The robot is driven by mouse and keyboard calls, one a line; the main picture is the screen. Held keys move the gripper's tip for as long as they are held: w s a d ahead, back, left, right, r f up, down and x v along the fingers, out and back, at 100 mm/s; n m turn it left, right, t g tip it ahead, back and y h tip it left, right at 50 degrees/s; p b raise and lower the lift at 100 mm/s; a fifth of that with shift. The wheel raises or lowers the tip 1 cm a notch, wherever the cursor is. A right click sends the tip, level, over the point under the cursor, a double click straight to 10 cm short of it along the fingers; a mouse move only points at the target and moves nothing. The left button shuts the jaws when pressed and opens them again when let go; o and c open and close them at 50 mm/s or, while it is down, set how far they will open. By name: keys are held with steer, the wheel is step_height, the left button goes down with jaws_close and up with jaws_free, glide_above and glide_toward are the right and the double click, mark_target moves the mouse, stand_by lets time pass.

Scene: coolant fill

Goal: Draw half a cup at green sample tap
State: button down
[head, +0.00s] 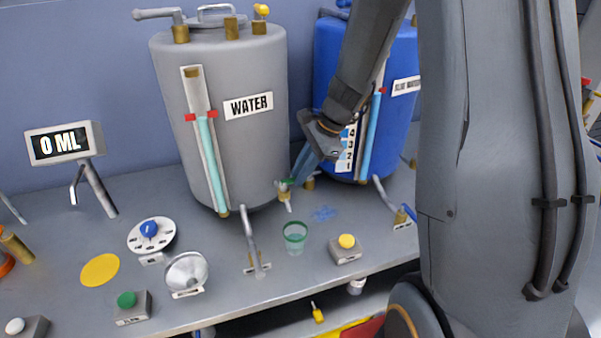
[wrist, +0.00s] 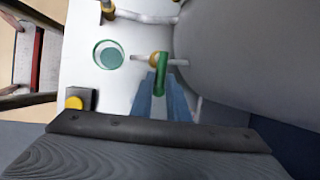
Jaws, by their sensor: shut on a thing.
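The green-handled sample tap (head: 285,192) sits low on the front of the grey WATER tank (head: 250,150). Its brass body and green handle (wrist: 161,70) also show in the wrist view. My gripper (head: 299,174) reaches down from the upper right. In the wrist view its blue fingers (wrist: 161,100) are shut on the green handle, one on each side. A clear cup with a green rim (head: 295,238) stands upright on the bench just below the spout. It also shows in the wrist view (wrist: 108,54). I cannot tell whether liquid is in it.
A display (head: 64,144) reads 0 ML. A blue tank (head: 328,62) stands behind my arm. A yellow-button box (head: 347,249) is right of the cup, and a bent metal post (head: 252,243) is left of it.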

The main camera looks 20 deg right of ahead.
steer(key=c, duration=1.7)
jaws_free()
steer(key=shift+r, duration=0.1)
steer(key=b+v, duration=0.1)
steer(key=v, duration=0.6)
steer(key=shift+d+r+b, duration=0.15)
steer(key=shift+r+b, duration=0.15)
